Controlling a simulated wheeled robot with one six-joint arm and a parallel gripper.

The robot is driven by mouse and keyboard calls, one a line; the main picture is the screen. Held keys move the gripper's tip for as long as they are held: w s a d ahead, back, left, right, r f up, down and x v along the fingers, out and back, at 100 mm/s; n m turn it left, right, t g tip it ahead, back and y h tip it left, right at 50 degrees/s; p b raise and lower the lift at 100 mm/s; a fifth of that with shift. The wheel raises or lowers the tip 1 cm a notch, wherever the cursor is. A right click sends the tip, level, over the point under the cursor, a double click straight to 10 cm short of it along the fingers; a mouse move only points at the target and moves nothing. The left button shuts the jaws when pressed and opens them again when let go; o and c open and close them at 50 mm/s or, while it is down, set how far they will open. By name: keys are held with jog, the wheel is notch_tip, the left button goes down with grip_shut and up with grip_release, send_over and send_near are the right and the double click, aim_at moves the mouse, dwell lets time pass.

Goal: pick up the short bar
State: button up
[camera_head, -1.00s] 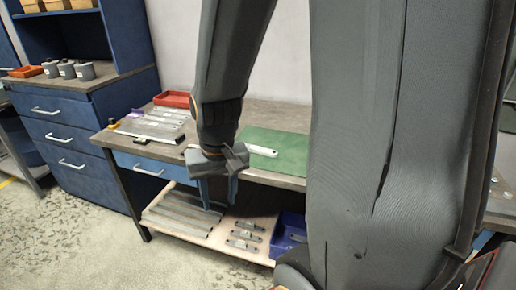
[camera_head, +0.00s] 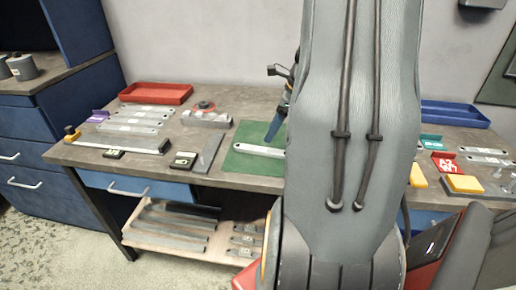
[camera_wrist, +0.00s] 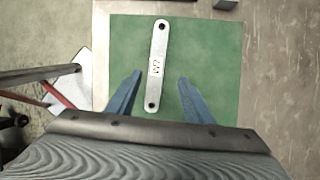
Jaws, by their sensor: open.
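The short bar (camera_wrist: 157,70) is a pale metal strip with rounded ends, a hole near each end and dark markings in its middle. It lies flat on a green mat (camera_wrist: 210,50). In the head view the bar (camera_head: 258,150) lies on the mat (camera_head: 240,165), whose right side is hidden behind my arm. My gripper (camera_wrist: 160,78) is open, with its blue fingers apart on either side of the bar's near half in the wrist picture. The fingers look to be above the bar and do not hold it. In the head view one blue finger (camera_head: 276,124) shows over the mat.
Left of the mat are a grey plate (camera_head: 207,153), several long bars (camera_head: 140,120) and a red tray (camera_head: 156,93). A blue tray (camera_head: 453,113) and yellow blocks (camera_head: 464,184) stand at the right. A lower shelf (camera_head: 150,237) holds more bars.

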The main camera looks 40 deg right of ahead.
aim_at(261, 149)
jog(key=x, duration=0.4)
jog(key=p+x, duration=0.1)
jog(key=x, duration=0.2)
jog(key=shift+s+a+f, duration=0.15)
jog(key=shift+s+a, duration=0.1)
jog(key=shift+a, duration=0.05)
grip_shut()
